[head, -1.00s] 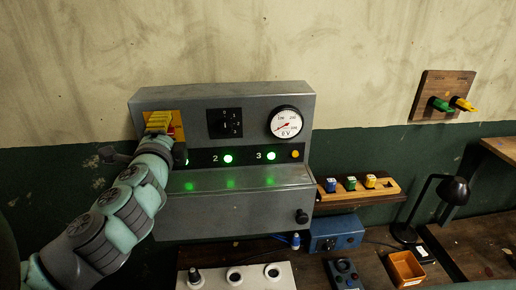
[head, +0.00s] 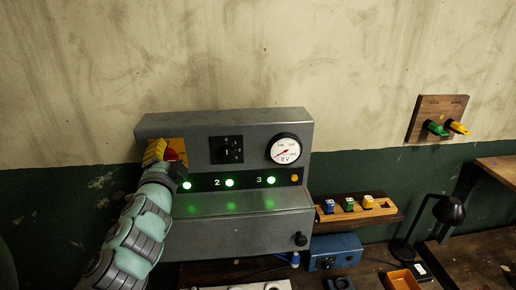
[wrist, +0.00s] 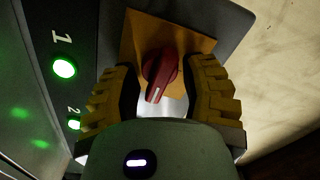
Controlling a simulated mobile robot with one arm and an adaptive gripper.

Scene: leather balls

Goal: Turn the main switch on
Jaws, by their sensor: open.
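The main switch is a red rotary knob (wrist: 160,75) with a white pointer line, on an orange-yellow plate (wrist: 135,30) in the wrist view. In the head view the red knob (head: 172,155) shows at the upper left of the grey control panel (head: 260,122). My gripper (wrist: 168,85) is open, with one yellow ribbed finger on either side of the knob. In the head view my gripper (head: 157,151) is at the plate, partly covering it.
Green lamps (head: 229,183) numbered along the panel are lit. A gauge (head: 285,149) reads near its low end, and a black selector (head: 226,149) sits between it and the knob. A wooden rack with coloured blocks (head: 349,204) is to the right.

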